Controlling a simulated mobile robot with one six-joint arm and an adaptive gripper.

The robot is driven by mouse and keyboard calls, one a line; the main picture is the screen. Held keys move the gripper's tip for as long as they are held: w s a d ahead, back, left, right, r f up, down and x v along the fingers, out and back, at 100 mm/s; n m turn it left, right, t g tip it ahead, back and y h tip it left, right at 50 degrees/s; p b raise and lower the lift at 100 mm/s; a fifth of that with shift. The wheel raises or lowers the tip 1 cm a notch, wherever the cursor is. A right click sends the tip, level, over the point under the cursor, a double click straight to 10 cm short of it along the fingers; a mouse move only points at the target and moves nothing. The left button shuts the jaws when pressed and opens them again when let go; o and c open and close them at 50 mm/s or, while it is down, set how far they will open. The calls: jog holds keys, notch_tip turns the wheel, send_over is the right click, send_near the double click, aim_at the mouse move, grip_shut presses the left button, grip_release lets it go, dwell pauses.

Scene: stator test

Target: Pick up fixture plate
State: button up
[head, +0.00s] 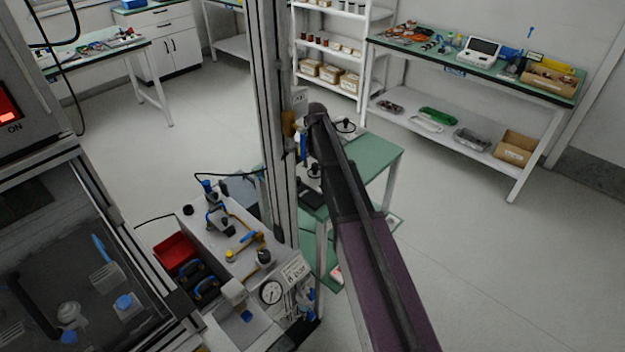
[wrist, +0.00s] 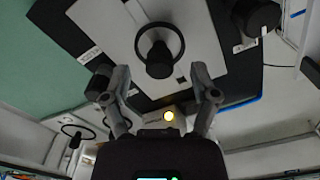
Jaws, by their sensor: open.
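In the wrist view, a light grey plate (wrist: 205,38), which looks like the fixture plate, lies over a larger dark plate or mat (wrist: 62,32) with white labels. A black post with a ring handle (wrist: 159,68) stands on the grey plate. My gripper (wrist: 158,84) is open, its fingers apart on either side below the post, with nothing between them. I cannot tell the exact gap to the post. In the head view, my arm hides most of this spot on the green table (head: 383,160), and the fingers are not clear.
A second ring-handled item (wrist: 78,133) is at the left in the wrist view. In the head view, a metal column stands beside my arm. A machine bench with a pressure gauge (head: 271,292) and red bin (head: 176,251) is on the left. The floor on the right is free.

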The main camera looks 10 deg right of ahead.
jog(key=shift+f+b, duration=0.85)
jog(key=shift+f, duration=0.25)
grip_shut()
